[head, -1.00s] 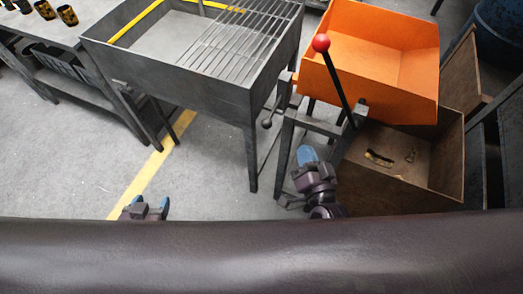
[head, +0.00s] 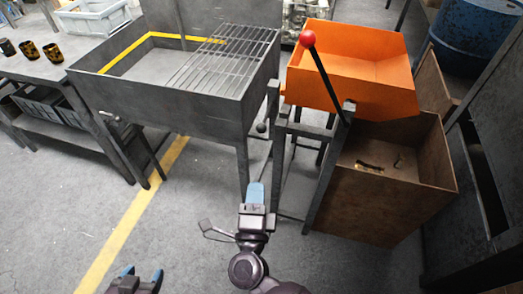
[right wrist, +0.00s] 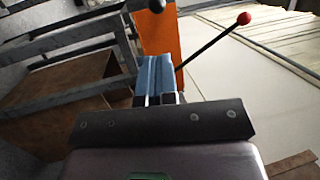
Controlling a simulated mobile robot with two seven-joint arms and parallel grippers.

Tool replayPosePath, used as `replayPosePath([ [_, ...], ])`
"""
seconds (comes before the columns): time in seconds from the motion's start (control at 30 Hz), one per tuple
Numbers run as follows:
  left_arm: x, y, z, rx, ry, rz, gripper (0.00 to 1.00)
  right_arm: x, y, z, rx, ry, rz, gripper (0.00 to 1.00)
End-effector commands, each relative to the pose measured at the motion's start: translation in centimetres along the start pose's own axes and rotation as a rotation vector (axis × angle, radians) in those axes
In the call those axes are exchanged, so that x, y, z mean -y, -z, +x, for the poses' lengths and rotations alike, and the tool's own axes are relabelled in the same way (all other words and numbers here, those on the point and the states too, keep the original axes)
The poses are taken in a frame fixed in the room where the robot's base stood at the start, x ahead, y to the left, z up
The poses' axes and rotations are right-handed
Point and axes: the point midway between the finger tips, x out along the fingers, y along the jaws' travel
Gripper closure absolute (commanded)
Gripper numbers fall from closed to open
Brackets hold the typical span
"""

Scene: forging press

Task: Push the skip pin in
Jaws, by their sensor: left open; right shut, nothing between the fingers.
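The orange skip (head: 350,70) sits tipped on a dark steel stand (head: 312,130). A small dark ball knob (head: 261,127), which looks like the skip pin's end, sticks out at the stand's left side. In the right wrist view a dark ball knob (right wrist: 156,5) shows at the top edge, beyond the fingertips. My right gripper (head: 254,192) is shut and empty, below the knob in the head view and apart from it. Its blue fingers (right wrist: 157,72) are together in the wrist view. My left gripper (head: 142,274) is open and empty at the bottom left.
A lever with a red ball (head: 308,39) rises beside the skip; it also shows in the right wrist view (right wrist: 243,18). A brown wooden crate (head: 375,200) stands below the skip. A steel trough with a grate (head: 160,95) stands left. The floor in front is clear.

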Motion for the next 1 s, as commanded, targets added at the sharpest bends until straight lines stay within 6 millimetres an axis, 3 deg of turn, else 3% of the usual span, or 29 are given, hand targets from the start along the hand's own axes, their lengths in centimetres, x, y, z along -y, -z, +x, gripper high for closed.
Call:
replayPosePath([
  [0.57,-0.1,-0.3,0.1,0.006,-0.001,-0.001,0.38,-0.3,-0.5,0.2,-0.014,-0.011,0.029,1.0],
  [0.77,-0.1,-0.3,0.1,0.006,-0.001,-0.003,0.38,-0.2,-0.5,2.4,-0.013,-0.008,0.029,1.0],
  [1.0,-0.2,-0.3,0.2,0.006,0.0,-0.005,0.38,-0.3,-0.4,6.6,-0.014,-0.008,0.027,1.0],
])
